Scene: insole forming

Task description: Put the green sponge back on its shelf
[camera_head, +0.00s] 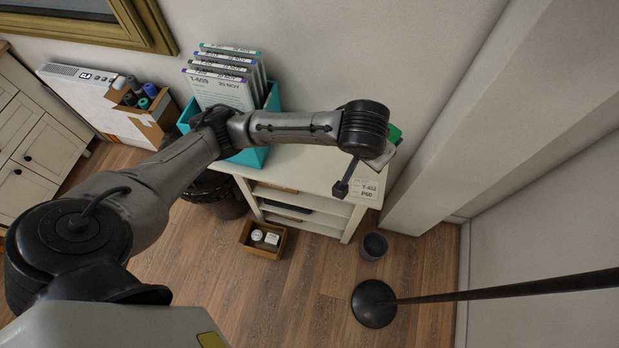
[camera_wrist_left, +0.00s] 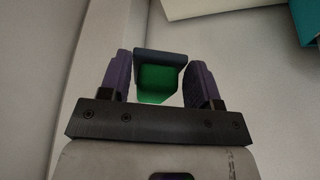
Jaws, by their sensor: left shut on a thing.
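The green sponge (camera_wrist_left: 157,84) shows between the two purple-grey fingers of my left gripper (camera_wrist_left: 160,72) in the left wrist view. A dark layer covers its far side. My left gripper is shut on it. In the head view only a bit of the green sponge (camera_head: 394,133) shows past my wrist, above the right end of a low white shelf unit (camera_head: 318,160). My wrist hides the fingers there, and I cannot tell whether the sponge touches anything. My right gripper is not in view.
A teal file box (camera_head: 250,157) with several folders (camera_head: 222,88) stands on the unit's left part. A white wall column rises close on the right. A small wooden box (camera_head: 262,239), a dark pot (camera_head: 374,246) and a round black stand base (camera_head: 374,303) are on the floor.

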